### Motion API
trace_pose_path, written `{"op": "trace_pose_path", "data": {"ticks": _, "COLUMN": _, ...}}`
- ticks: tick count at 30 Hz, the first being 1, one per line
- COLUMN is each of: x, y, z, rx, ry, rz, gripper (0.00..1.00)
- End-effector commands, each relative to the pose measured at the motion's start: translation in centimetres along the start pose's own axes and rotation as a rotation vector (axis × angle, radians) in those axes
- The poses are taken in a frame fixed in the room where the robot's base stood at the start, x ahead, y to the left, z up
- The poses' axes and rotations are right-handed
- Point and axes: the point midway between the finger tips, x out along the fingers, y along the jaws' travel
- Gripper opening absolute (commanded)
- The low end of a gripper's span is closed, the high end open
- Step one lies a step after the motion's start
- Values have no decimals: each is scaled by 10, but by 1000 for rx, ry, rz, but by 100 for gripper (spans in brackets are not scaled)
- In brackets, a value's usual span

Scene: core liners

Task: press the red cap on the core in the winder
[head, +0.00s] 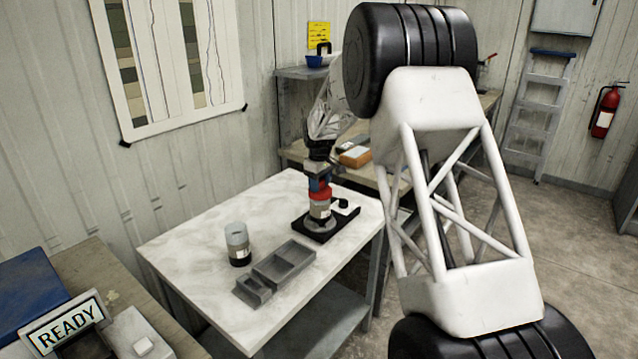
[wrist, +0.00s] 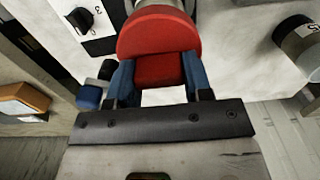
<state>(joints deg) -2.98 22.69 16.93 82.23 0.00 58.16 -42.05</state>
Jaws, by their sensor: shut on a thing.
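The red cap (head: 319,195) sits at the top of the core (head: 319,209), which stands upright in the black winder (head: 325,226) on the pale table. In the wrist view the red cap (wrist: 158,45) fills the top middle, with the core partly hidden behind it. My gripper (wrist: 158,80) is shut on the red cap, with a blue finger on each side of it. In the head view my gripper (head: 319,185) is directly above the core. I cannot tell how far the cap sits down on the core.
A second core with a dark base (head: 238,243) stands on the table to the left. A grey compartment tray (head: 284,262) lies in front of the winder. The winder's knob (wrist: 78,20) shows in the wrist view. A READY sign (head: 64,322) stands at the lower left.

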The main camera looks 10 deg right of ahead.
Motion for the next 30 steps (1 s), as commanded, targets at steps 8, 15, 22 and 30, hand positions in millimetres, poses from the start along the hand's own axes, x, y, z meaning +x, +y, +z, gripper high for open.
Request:
{"op": "trace_pose_path", "data": {"ticks": 8, "x": 0, "y": 0, "z": 0, "rx": 0, "ry": 0, "rz": 0, "gripper": 69}}
{"op": "trace_pose_path", "data": {"ticks": 15, "x": 0, "y": 0, "z": 0, "rx": 0, "ry": 0, "rz": 0, "gripper": 76}}
{"op": "trace_pose_path", "data": {"ticks": 22, "x": 0, "y": 0, "z": 0, "rx": 0, "ry": 0, "rz": 0, "gripper": 100}}
{"op": "trace_pose_path", "data": {"ticks": 30, "x": -2, "y": 0, "z": 0, "rx": 0, "ry": 0, "rz": 0, "gripper": 100}}
